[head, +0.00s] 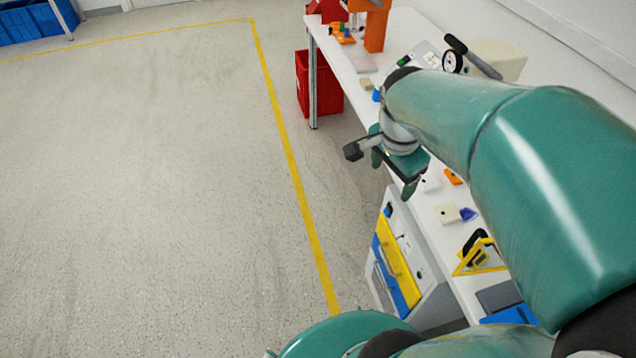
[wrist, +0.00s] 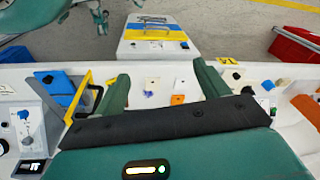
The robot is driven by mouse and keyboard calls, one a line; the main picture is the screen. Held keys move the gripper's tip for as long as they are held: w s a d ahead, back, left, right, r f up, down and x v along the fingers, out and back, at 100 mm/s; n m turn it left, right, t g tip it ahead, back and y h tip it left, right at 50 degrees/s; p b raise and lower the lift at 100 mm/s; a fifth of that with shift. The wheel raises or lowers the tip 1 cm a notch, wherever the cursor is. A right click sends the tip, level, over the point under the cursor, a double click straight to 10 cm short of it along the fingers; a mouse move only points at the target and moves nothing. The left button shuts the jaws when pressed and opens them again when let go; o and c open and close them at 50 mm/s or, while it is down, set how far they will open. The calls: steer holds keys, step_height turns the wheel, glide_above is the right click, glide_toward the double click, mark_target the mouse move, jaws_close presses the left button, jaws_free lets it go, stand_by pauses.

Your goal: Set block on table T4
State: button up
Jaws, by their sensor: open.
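A long white table (head: 408,27) runs along the wall at the right; no label T4 is readable on it. My gripper (head: 393,176) is open over the table's front part, with nothing seen between its fingers. In the wrist view my gripper (wrist: 163,88) has its two green fingers spread wide above the table top. Between and below them lie a small orange piece (wrist: 177,99), a pale plate with a blue piece (wrist: 151,86) and another pale plate (wrist: 186,83). I cannot tell which piece is the block. My arm hides part of the table in the head view.
A yellow triangular frame (head: 479,258) stands on the table's near part. A cabinet with a yellow drawer (head: 397,262) stands against the front. A red bin (head: 326,85) sits under the far end. The floor left of the yellow line (head: 288,160) is clear.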

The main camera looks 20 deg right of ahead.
steer(key=s+a+r+n+t, duration=0.1)
steer(key=a+r+n+t, duration=0.1)
steer(key=a+n, duration=0.6)
steer(key=s+a+r+n+t+y, duration=0.1)
steer(key=a+r+n, duration=0.3)
steer(key=a+n, duration=0.4)
steer(key=shift+s+a+r+t+y, duration=0.25)
steer(key=shift+s+t, duration=0.2)
steer(key=shift+t, duration=0.25)
steer(key=c, duration=0.8)
